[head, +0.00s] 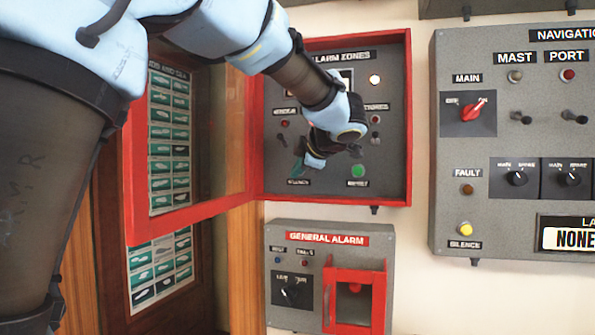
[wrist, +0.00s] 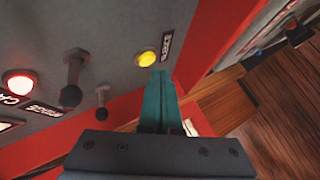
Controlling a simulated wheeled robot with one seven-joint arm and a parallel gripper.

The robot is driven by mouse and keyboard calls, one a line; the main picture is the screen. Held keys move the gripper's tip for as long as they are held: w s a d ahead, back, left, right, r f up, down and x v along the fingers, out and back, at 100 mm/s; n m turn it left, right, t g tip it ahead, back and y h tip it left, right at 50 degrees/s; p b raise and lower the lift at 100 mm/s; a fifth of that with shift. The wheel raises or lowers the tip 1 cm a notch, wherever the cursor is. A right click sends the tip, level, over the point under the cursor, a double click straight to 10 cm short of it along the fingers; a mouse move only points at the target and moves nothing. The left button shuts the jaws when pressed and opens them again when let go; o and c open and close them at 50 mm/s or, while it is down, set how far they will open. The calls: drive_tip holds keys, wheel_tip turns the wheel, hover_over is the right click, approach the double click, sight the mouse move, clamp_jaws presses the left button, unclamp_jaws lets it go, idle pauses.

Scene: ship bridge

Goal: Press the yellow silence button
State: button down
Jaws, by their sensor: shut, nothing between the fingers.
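My gripper (head: 298,170) is shut and empty, its teal fingers inside the open red alarm zones cabinet (head: 408,130). In the wrist view the fingertips (wrist: 158,76) are just beside a round yellow button (wrist: 147,59), with a small label next to it. I cannot tell whether they touch it. In the head view this button is hidden behind my gripper, above a label that seems to read silence (head: 297,182). Another yellow button (head: 466,229), labelled silence, is on the navigation panel at the right, away from my gripper.
The cabinet's red-framed glass door (head: 190,212) stands open to the left. A green button (head: 358,170) is right of my gripper. Dark toggle levers (wrist: 74,75) and a lit red lamp (wrist: 19,83) are close by. The general alarm box (head: 275,317) is below.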

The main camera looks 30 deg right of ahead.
drive_tip(key=shift+w+d, duration=0.2)
drive_tip(key=shift+d, duration=0.05)
drive_tip(key=shift+w+d+p, duration=0.3)
drive_tip(key=shift+w+p, duration=0.05)
drive_tip(key=shift+p, duration=0.3)
idle(0.4)
idle(0.4)
drive_tip(key=shift+s+a, duration=0.6)
drive_tip(key=shift+s, duration=0.05)
drive_tip(key=s+a, duration=0.1)
drive_tip(key=s, duration=0.1)
drive_tip(key=s+a+b, duration=0.1)
drive_tip(key=a, duration=0.1)
drive_tip(key=shift+s+a, duration=0.2)
drive_tip(key=shift+s, duration=0.15)
idle(0.6)
